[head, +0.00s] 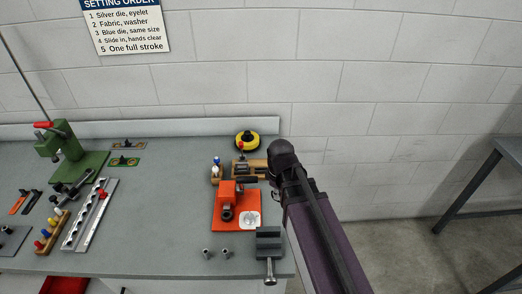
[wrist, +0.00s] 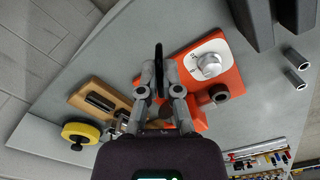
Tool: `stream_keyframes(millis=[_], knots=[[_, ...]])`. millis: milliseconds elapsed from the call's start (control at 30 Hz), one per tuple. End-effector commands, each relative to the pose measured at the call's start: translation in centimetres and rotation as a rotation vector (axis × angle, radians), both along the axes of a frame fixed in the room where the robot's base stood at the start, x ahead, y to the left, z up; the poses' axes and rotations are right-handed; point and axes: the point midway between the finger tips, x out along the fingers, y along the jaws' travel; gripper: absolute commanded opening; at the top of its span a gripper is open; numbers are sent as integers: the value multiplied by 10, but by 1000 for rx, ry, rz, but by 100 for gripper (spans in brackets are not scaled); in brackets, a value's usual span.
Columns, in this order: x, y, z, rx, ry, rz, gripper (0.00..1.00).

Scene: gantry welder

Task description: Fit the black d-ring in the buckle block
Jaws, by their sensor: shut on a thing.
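My gripper (wrist: 158,75) is shut on a thin black piece, the black d-ring (wrist: 158,58), which stands out beyond the fingertips and is seen nearly edge-on in the wrist view. Its ring shape cannot be made out. A wooden block with a dark slotted inset (wrist: 82,94), which looks like the buckle block, lies left of my fingers in the wrist view. In the head view this wooden block (head: 260,164) lies at the bench's back right, beside my arm. The d-ring is apart from the block, and I cannot make it out in the head view.
An orange tool with a white dial (head: 223,214) stands just in front of the block. A yellow and black roll (head: 247,139) lies behind it. A grey vise (head: 269,243) is at the front right edge. A green press (head: 70,160) stands far left.

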Motion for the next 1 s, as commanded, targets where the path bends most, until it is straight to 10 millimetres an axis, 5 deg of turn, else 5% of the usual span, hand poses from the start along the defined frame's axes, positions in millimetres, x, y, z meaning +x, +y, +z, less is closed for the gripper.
stream_keyframes(millis=[167, 633, 800, 1000], knots=[[30, 5, 4, 0, 0, 67, 0], [164, 37, 21, 0, 1, 478, 0], [187, 43, 23, 0, 1, 565, 0], [191, 44, 23, 0, 1, 589, 0]])
